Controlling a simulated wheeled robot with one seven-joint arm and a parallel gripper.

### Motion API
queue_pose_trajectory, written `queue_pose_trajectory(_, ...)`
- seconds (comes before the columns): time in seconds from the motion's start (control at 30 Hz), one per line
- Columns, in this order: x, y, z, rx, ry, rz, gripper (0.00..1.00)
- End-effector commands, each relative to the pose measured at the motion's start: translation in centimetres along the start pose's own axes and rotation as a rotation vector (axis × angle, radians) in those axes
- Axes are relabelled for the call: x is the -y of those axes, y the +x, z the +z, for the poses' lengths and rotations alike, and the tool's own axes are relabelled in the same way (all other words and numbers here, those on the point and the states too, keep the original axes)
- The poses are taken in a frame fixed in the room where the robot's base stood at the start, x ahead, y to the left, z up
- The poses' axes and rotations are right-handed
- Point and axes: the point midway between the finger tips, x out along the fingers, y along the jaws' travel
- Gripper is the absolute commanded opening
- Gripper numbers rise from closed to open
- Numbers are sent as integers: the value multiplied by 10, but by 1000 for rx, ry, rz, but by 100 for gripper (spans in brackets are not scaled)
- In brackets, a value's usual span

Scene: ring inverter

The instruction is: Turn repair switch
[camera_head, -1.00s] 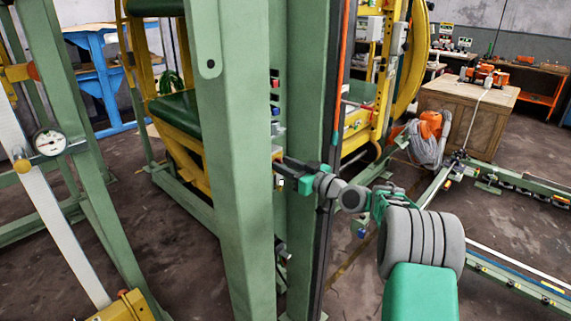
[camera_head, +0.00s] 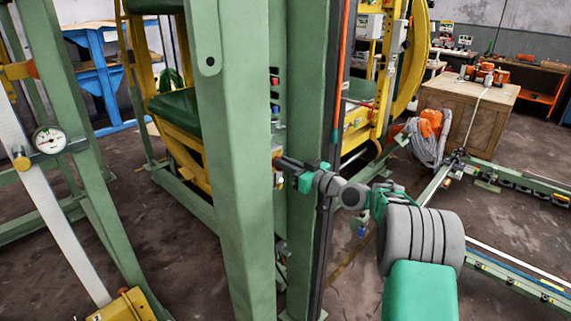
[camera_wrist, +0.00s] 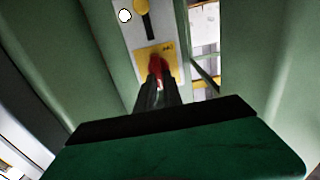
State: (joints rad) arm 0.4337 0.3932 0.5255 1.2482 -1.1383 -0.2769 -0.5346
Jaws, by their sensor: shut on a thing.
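The repair switch shows in the wrist view as a red handle (camera_wrist: 157,68) on a yellow plate (camera_wrist: 167,52) fixed to a grey panel. My gripper (camera_wrist: 155,84) is shut on the red handle, its dark fingers meeting around it. The fingers cover part of the handle, so its exact angle is hard to read. In the head view, my gripper (camera_head: 278,162) reaches in behind the front green post. The switch is hidden there.
A thick green post (camera_head: 236,190) stands close to the left of my gripper, and a second green post (camera_head: 307,80) stands behind it. A yellow wheel frame (camera_head: 408,60) rises behind. A wooden crate (camera_head: 455,122) stands at the right.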

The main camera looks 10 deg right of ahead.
Motion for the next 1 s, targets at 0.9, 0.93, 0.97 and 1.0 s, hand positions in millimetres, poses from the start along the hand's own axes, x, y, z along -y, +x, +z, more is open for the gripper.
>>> queue_pose_trajectory(0.9, 7, 0, 13, -4, -518, 1, 0)
queue_pose_trajectory(0.93, 7, 0, 14, -3, -547, 1, 0)
queue_pose_trajectory(0.97, 7, 0, 13, -3, -575, 2, 0)
queue_pose_trajectory(1.0, 7, 0, 13, -3, -613, 2, 0)
